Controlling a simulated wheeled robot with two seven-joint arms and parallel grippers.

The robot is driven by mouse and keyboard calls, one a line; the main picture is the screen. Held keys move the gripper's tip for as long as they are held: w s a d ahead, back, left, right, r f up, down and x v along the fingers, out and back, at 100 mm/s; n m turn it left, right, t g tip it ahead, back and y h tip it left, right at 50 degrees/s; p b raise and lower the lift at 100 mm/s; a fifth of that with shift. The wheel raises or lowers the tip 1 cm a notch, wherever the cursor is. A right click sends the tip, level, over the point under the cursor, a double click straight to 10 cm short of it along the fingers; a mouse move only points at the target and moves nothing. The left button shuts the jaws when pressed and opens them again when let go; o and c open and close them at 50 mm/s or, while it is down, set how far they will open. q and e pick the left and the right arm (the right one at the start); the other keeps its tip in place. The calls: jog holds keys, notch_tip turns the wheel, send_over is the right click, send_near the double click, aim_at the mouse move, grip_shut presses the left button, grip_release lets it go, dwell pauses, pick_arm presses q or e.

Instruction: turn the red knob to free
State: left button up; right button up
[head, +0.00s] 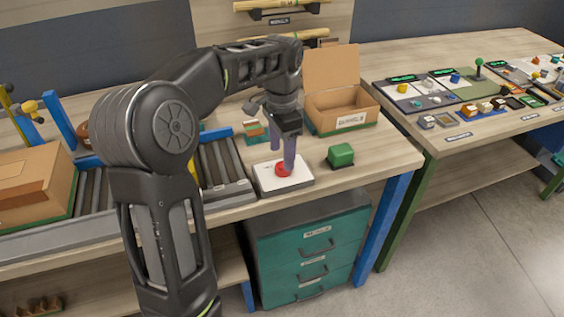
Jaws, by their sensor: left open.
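The red knob (283,170) sits on a white plate (298,182) near the front edge of the wooden bench. My left gripper (282,160) points down right above the knob, with its fingertips at the knob's height. The gripper is open; one finger overlaps the knob in the picture. I cannot tell whether the fingers touch it. Any markings on the plate are too small to read. My right gripper is not in view.
A green block (341,155) stands right of the plate. An open cardboard box (342,106) is behind it. A roller conveyor (222,165) lies to the left, with a closed carton (30,185). A second table (440,140) with panels stands at right.

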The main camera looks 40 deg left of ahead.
aim_at(282, 163)
pick_arm(q)
notch_tip(282, 163, down, 4)
jog(key=shift+f, duration=0.1)
jog(key=shift+c, duration=0.6)
grip_shut()
